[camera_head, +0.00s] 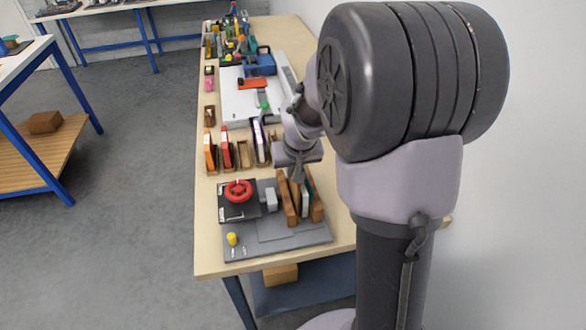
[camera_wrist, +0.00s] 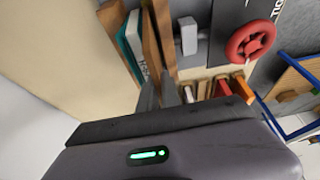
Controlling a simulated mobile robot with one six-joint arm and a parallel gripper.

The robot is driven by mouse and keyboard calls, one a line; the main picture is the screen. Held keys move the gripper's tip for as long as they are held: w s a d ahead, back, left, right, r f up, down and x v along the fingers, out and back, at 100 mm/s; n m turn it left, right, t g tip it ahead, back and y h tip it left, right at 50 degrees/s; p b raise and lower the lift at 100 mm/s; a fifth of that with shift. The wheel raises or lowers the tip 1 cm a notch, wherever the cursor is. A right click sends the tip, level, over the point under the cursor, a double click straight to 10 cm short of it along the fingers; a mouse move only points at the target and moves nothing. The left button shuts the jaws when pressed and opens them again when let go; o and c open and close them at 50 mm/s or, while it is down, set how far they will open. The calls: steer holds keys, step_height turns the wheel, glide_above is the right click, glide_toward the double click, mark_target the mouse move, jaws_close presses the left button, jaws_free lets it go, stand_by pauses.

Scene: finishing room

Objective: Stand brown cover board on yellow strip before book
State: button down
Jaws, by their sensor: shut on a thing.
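My gripper (camera_head: 297,178) is over the grey fixture and shut on a brown cover board (camera_wrist: 152,45), which stands upright between the fingertips (camera_wrist: 161,92) in the wrist view. The book (camera_wrist: 134,42), with a teal cover and pale pages, stands beside the board on its left there. In the head view the book (camera_head: 305,197) stands between brown upright pieces. I cannot tell whether the board's lower edge touches the fixture. The yellow strip cannot be made out; the board, book and gripper may hide it.
The grey fixture (camera_head: 275,232) carries a red ring (camera_head: 238,191), a grey block (camera_head: 270,199) and a yellow knob (camera_head: 232,239). Wooden racks with thin upright items (camera_head: 226,150) stand behind it. A white board (camera_head: 236,103) and tools lie farther back. The table's front left corner is bare.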

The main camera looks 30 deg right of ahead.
steer(key=shift+f+b, duration=0.45)
steer(key=shift+f, duration=0.15)
steer(key=c, duration=1.8)
jaws_free()
steer(key=shift+c, duration=0.2)
steer(key=shift+r, duration=0.15)
steer(key=p+v, duration=0.7)
steer(key=v, duration=0.4)
steer(key=s+a+r+y+b, duration=0.1)
steer(key=s+a+r+b, duration=0.1)
steer(key=s+a, duration=0.6)
steer(key=s+a+r+m+t+y+b, duration=0.1)
steer(key=s+a+r, duration=0.3)
steer(key=s+a, duration=0.5)
steer(key=shift+s+y+b, duration=0.6)
steer(key=shift+s+b, duration=0.25)
steer(key=shift+s, duration=0.15)
